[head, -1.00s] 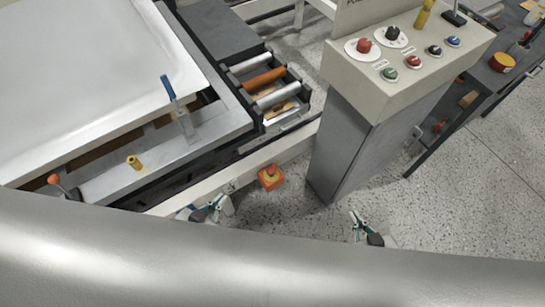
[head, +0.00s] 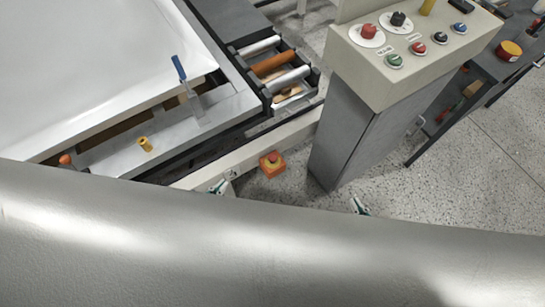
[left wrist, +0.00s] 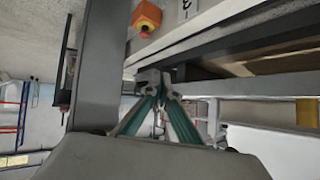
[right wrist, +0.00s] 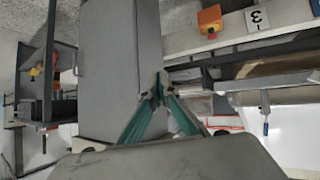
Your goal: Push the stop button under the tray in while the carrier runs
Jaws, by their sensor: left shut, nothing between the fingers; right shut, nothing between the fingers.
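The stop button is a red knob on an orange box (head: 271,163), fixed at the pale rail below the edge of the grey tray (head: 215,109). The box also shows at the top of the left wrist view (left wrist: 146,17) and the right wrist view (right wrist: 210,20). My left gripper (head: 222,187) is shut and empty, left of and slightly nearer than the box, apart from it in the picture. My right gripper (head: 360,205) is shut and empty, well to the right of the box, near the foot of the console. Both are partly hidden behind the large grey foreground surface.
A console (head: 392,68) with several knobs and buttons stands on a grey pedestal right of the box. A white shell (head: 90,65) lies at the left. Rollers (head: 273,63) sit beyond the tray. Speckled floor lies open between pedestal and rail.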

